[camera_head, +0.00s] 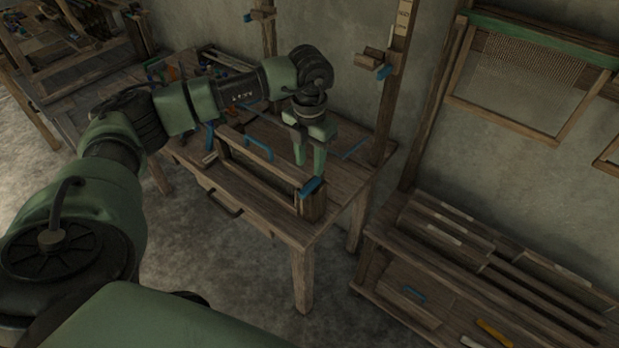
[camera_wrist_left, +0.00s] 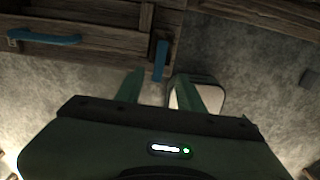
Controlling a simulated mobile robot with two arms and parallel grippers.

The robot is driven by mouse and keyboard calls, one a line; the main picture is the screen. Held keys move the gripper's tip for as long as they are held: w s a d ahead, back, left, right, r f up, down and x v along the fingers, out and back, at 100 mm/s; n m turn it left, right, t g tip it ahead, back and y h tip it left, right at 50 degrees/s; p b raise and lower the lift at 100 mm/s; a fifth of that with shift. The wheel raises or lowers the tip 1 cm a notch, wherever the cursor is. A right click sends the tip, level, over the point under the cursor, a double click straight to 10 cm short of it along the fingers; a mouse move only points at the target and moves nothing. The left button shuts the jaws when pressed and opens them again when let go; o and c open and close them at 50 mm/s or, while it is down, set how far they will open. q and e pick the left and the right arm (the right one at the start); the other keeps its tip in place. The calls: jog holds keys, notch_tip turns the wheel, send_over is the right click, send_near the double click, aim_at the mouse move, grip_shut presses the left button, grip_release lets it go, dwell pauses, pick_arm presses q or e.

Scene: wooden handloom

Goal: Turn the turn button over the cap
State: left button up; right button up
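A small blue turn button (camera_head: 311,187) sits at the near right end of a wooden frame on the table. A wooden bar with a blue handle (camera_head: 258,148), which may be the cap, runs left from it. In the left wrist view the turn button (camera_wrist_left: 160,60) stands roughly upright on a wooden block, with the blue handle (camera_wrist_left: 42,36) to its left. My left gripper (camera_head: 309,165) points down just above the turn button, its green fingers apart. In the wrist view the left gripper (camera_wrist_left: 160,74) is open with the button lined up between its fingertips; contact cannot be told.
The wooden table (camera_head: 345,185) bears the frame. Tools lie on its far left part. A wooden post (camera_head: 392,90) rises behind it. A low bench (camera_head: 455,265) with slats stands to the right, a frame with mesh (camera_head: 515,75) hangs above. Floor shows in front.

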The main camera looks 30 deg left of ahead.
aim_at(310, 185)
pick_arm(q)
notch_tip(310, 185, down, 7)
jog(key=shift+r+p, duration=0.1)
jog(key=shift+p, duration=1.05)
jog(key=shift+f, duration=0.45)
grip_shut()
